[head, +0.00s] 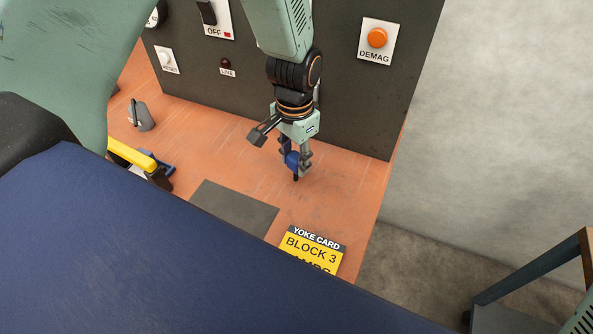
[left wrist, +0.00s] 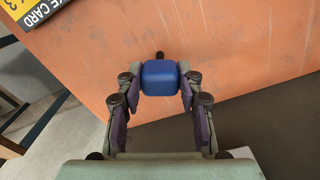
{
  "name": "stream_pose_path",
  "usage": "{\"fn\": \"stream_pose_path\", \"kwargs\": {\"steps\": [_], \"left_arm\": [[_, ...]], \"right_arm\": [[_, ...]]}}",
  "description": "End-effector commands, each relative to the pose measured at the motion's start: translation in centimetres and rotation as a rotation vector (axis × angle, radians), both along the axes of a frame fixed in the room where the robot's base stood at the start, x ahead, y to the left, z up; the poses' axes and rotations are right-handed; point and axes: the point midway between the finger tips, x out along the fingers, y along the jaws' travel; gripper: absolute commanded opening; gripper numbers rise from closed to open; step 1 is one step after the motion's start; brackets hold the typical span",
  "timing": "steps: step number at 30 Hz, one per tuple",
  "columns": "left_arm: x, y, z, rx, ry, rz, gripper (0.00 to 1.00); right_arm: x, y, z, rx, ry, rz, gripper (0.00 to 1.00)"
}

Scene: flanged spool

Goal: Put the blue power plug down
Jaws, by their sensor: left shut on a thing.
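The blue power plug (head: 292,160) is between the fingers of my left gripper (head: 296,163), just above or touching the orange bench top; I cannot tell which. In the left wrist view the plug (left wrist: 160,78) is a rounded blue block with a dark tip pointing away from the gripper. The fingers of my left gripper (left wrist: 160,88) are shut on its two sides. In the head view the plug's dark tip points down at the bench. My right gripper does not show in either view.
The orange bench (head: 345,195) is clear around the plug. A dark grey mat (head: 235,208) and a yellow yoke card (head: 313,252) lie nearer. A dark panel (head: 345,90) with an orange DEMAG button (head: 377,38) stands behind. A yellow-handled tool (head: 133,155) and a grey object (head: 141,115) are left.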

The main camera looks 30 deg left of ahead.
Motion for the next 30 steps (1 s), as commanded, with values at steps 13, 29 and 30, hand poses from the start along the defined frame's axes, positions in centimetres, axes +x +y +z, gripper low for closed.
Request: {"fn": "stream_pose_path", "kwargs": {"steps": [13,29,30], "left_arm": [[0.2,0.0,-4.3,0.000,-0.001,0.000,0.00],[0.4,0.0,-5.0,0.000,-0.001,0.000,0.00],[0.4,0.0,-5.1,0.000,-0.001,0.000,0.00]], "right_arm": [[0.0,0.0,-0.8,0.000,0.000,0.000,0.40],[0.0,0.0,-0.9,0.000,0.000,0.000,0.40],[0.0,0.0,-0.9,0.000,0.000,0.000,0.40]]}}
